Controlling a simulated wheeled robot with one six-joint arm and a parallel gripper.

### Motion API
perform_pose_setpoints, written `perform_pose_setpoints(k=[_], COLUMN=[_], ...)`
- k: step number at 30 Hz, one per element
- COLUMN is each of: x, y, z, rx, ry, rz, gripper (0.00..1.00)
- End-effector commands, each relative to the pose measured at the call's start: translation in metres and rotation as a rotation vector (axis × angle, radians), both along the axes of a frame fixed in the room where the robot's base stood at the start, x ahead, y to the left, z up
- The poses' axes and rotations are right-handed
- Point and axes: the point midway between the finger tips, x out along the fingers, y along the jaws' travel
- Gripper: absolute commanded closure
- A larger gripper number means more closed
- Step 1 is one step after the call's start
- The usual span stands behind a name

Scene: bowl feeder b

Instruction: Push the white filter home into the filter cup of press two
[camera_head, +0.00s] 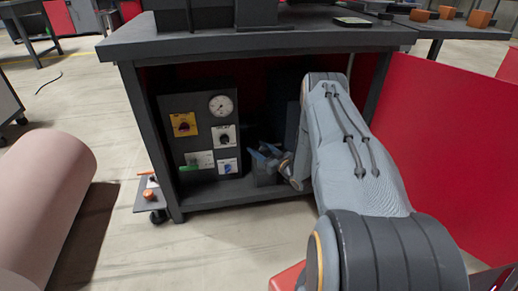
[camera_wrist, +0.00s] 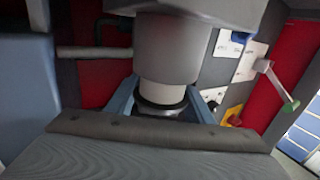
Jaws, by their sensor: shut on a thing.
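The white filter (camera_wrist: 163,93) shows in the wrist view as a short pale cylinder with a dark ring at its near end. My gripper (camera_wrist: 163,102) is shut on it, with one blue-grey finger on each side. Its far end meets a wider pale grey cylinder (camera_wrist: 168,48), which looks like the filter cup, below a dark block. The two look in line, but I cannot tell how deep the filter sits. In the head view my gripper (camera_head: 268,160) is inside the open cabinet under the bench; filter and cup cannot be made out there.
A control panel (camera_head: 205,135) with a gauge, knobs and a green-tipped lever (camera_wrist: 290,105) stands close beside the gripper. The bench top (camera_head: 260,40) is overhead, with cabinet walls around. A thin pipe (camera_wrist: 93,52) runs beside the wide cylinder. A red panel (camera_head: 440,130) stands at the right.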

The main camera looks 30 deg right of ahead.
Motion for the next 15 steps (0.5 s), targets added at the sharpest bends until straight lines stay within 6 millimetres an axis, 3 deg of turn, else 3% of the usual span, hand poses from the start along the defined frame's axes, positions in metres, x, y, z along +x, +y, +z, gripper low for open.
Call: perform_pose_setpoints(k=[15], x=[0.0], y=[0.0], z=[-0.012], rx=[0.0], ry=[0.0], rz=[0.0], gripper=[0.76])
